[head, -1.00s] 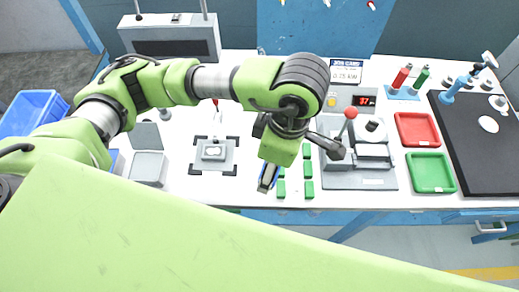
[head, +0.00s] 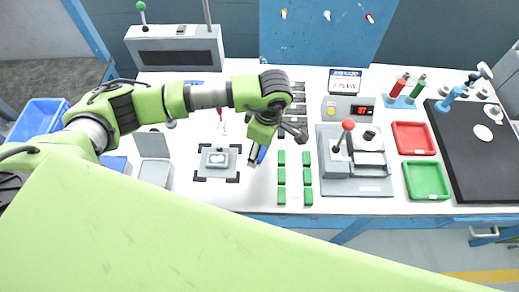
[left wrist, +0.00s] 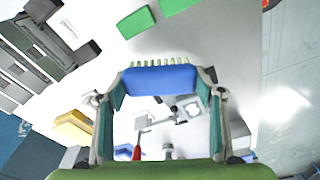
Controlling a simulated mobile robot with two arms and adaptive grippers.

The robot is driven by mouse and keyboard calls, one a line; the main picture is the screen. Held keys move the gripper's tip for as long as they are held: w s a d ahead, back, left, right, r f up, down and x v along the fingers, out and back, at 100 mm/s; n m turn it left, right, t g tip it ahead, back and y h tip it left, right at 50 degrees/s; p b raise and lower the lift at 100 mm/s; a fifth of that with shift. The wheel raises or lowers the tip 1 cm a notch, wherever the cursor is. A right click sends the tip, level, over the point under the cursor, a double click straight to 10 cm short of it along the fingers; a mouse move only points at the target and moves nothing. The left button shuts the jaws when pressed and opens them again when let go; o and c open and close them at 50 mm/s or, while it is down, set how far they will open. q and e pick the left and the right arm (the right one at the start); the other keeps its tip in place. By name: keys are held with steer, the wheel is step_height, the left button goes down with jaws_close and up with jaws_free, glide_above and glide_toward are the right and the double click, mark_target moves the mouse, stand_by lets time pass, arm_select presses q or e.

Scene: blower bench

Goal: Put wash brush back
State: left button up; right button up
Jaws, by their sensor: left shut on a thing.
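The wash brush is a blue block with a row of pale bristles, seen in the left wrist view (left wrist: 160,79). My left gripper (left wrist: 161,84) is shut on it, with one finger at each end of the block. In the head view the left gripper (head: 257,153) hangs over the white bench, between the grey fixture and the green blocks. Only a small blue part of the brush (head: 262,155) shows there beside the fingers. The brush appears to be above the bench top. My right gripper is not in view.
Several green blocks (head: 281,177) lie right of the gripper. A grey fixture (head: 218,160) sits to its left. A grey press with a red-knobbed lever (head: 348,125), a red tray (head: 414,138) and a green tray (head: 427,180) stand further right. A blue bin (head: 38,120) is far left.

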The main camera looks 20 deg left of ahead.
arm_select(q)
step_height(320, 180, down, 3)
steer(key=shift+w+a+p, duration=0.1)
steer(key=shift+p, duration=0.85)
steer(key=shift+f, duration=0.2)
steer(key=shift+f, duration=0.1)
steer(key=shift+f+b, duration=0.15)
steer(key=shift+b, duration=0.2)
steer(key=o, duration=1.1)
steer(key=shift+c, duration=0.2)
